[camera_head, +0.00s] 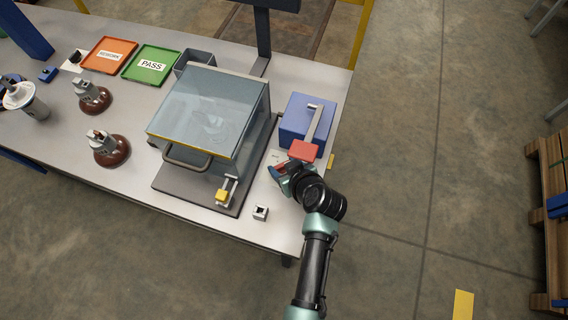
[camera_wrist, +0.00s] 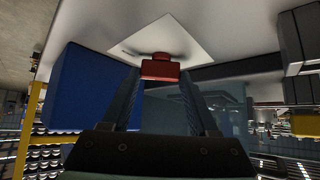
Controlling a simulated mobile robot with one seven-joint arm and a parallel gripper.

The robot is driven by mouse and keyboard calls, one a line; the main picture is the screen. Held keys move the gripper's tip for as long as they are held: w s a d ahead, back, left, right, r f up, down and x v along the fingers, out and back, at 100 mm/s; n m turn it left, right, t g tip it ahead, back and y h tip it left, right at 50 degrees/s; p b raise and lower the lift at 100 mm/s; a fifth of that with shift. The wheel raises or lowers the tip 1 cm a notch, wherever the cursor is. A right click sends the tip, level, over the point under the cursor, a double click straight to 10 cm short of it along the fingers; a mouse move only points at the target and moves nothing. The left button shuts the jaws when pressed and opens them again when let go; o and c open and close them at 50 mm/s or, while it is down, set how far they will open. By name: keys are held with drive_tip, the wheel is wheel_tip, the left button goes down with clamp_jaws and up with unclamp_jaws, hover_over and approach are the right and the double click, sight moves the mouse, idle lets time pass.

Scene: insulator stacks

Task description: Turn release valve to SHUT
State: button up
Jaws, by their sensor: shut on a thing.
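The release valve shows as a small red handle (camera_wrist: 160,68) on a white plate (camera_wrist: 180,38) in the wrist view. In the head view the plate (camera_head: 275,155) lies on the table between the clear chamber and the blue box, and the red handle (camera_head: 276,169) is partly covered by my gripper. My gripper (camera_head: 279,173) reaches in from the lower right and is shut on the red handle. Its two fingers (camera_wrist: 160,84) stand on either side of the handle. Markings on the plate are too small to read.
A blue box (camera_head: 296,122) with a grey lever and red pad (camera_head: 303,150) stands close beside my gripper. A clear-lidded chamber (camera_head: 205,110) with a yellow-tipped latch (camera_head: 222,195) stands to the left. A small grey block (camera_head: 260,213) sits near the front edge.

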drive_tip(key=c, duration=0.3)
drive_tip(key=shift+f+b, duration=0.1)
drive_tip(key=shift+b, duration=0.35)
drive_tip(key=n+y+b, duration=0.1)
drive_tip(key=n+g+b, duration=0.1)
drive_tip(key=b, duration=0.1)
drive_tip(key=n+y+b, duration=0.1)
drive_tip(key=n, duration=0.1)
drive_tip(key=shift+w+d+f+g+y+b, duration=0.2)
drive_tip(key=shift+w+d+g+y+b, duration=0.1)
drive_tip(key=shift+g+b, duration=0.1)
drive_tip(key=n+g+b, duration=0.1)
drive_tip(key=n+b, duration=0.1)
drive_tip(key=n+g+y+b, duration=0.1)
drive_tip(key=n+b, duration=0.1)
drive_tip(key=b, duration=0.1)
drive_tip(key=shift+w+r+g+y, duration=0.1)
drive_tip(key=shift+g+y, duration=0.2)
drive_tip(key=n+g+b, duration=0.1)
drive_tip(key=n+b, duration=0.1)
drive_tip(key=shift+r+g+y+b, duration=0.15)
drive_tip(key=shift+g+y+b, duration=0.15)
drive_tip(key=shift+g, duration=0.1)
drive_tip(key=shift+n, duration=0.3)
